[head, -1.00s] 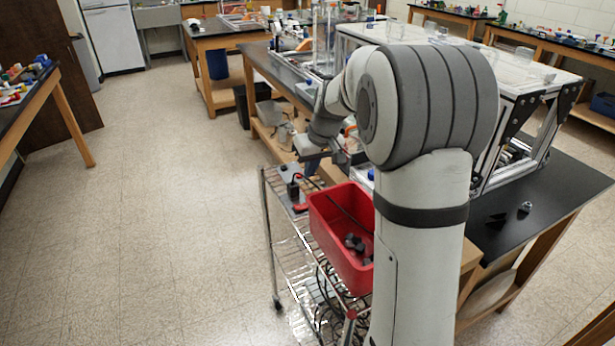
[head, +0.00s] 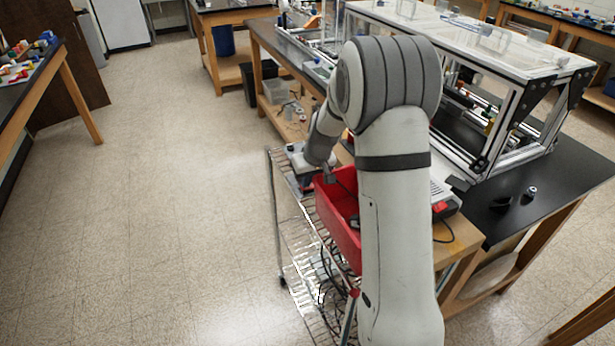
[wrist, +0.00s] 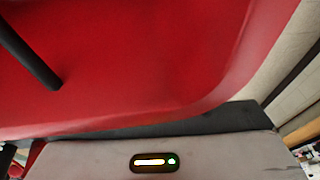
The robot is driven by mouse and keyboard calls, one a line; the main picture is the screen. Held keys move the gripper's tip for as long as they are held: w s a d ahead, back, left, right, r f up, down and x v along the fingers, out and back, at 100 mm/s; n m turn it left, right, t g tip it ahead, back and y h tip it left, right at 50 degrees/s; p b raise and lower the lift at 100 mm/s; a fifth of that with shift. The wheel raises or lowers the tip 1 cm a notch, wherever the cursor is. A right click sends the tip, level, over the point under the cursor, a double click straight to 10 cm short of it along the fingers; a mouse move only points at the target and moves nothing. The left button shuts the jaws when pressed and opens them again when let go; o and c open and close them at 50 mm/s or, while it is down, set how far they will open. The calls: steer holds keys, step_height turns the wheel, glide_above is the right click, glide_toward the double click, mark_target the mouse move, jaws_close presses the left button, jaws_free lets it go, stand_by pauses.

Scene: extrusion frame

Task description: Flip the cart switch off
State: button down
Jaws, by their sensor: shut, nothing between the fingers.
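The wire cart (head: 283,215) stands left of the workbench. My gripper (head: 304,180) is low over the far end of the cart's top, just beyond the red bin (head: 340,215). It is shut and holds nothing. A bit of red shows beside it, too small to identify. I cannot make out the cart switch; my gripper and wrist cover that end of the top. In the wrist view the red bin (wrist: 150,60) fills most of the picture. Below it is a pale grey surface with a lit strip and green light; its fingertips are not clear there.
The bin takes up the cart top close to my wrist; a dark rod (wrist: 30,58) shows against its red in the wrist view. The workbench (head: 520,200) with a framed enclosure (head: 505,105) stands to the right. Open floor (head: 180,200) lies to the left.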

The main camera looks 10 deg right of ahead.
steer(key=shift+a+f+b, duration=0.15)
steer(key=shift+f+b, duration=0.35)
steer(key=shift+b, duration=0.4)
steer(key=shift+s+r, duration=0.1)
steer(key=shift+r, duration=0.1)
steer(key=shift+w+d, duration=0.2)
steer(key=shift+d, duration=0.55)
steer(key=shift+r, duration=0.1)
